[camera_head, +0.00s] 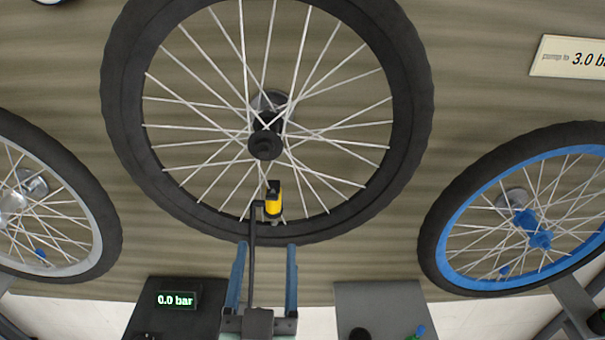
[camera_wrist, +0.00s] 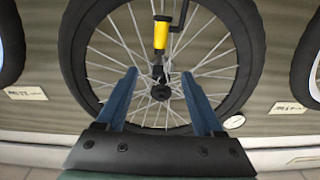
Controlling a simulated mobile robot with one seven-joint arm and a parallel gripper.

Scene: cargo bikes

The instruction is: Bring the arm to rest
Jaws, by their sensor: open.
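My gripper (camera_head: 264,262) has two blue fingers spread apart with nothing between them. In the head view it is at the bottom middle, below the large wheel (camera_head: 117,95) with a black tyre and plain spokes. In the wrist view my gripper (camera_wrist: 160,92) is also open, its fingers pointing toward the same wheel (camera_wrist: 244,60). A yellow and black pump head (camera_head: 273,203) sits at the wheel's lower rim, with a black hose (camera_head: 252,235) running down from it. The pump head also shows in the wrist view (camera_wrist: 161,35), apart from my fingers.
A grey-rimmed wheel (camera_head: 92,225) is at left and a blue-rimmed wheel (camera_head: 436,235) at right. A black box with a display reading 0.0 bar (camera_head: 178,299) and a grey panel (camera_head: 385,305) stand below.

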